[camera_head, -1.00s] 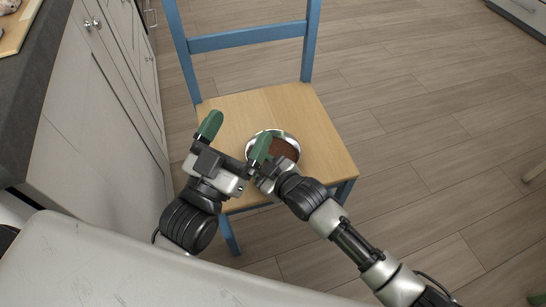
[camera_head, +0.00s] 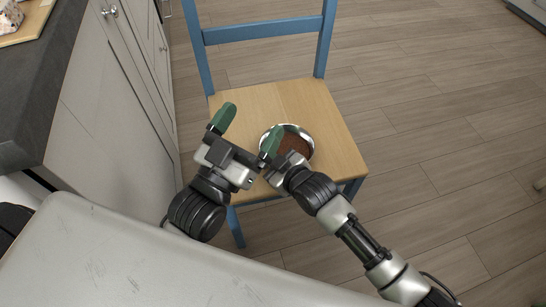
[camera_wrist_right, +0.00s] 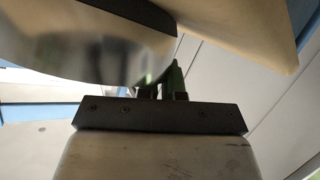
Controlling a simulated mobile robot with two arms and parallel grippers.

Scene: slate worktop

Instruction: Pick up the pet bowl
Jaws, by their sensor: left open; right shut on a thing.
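The pet bowl (camera_head: 308,139) is a round shiny metal dish with brown contents, over the wooden chair seat in the head view. My right gripper (camera_head: 271,145) is shut on its near left rim; a green finger shows there. In the right wrist view the bowl's shiny outer wall (camera_wrist_right: 80,50) fills the upper left, with the green fingers (camera_wrist_right: 172,82) of the right gripper at its edge. My left gripper (camera_head: 223,119) is open and empty, left of the bowl and apart from it. I cannot tell whether the bowl touches the seat.
The blue chair with a wooden seat (camera_head: 325,115) has its backrest at the far side. A white cabinet (camera_head: 112,115) with a dark worktop (camera_head: 50,75) stands close at the left. The wooden floor (camera_head: 450,130) at the right is mostly clear.

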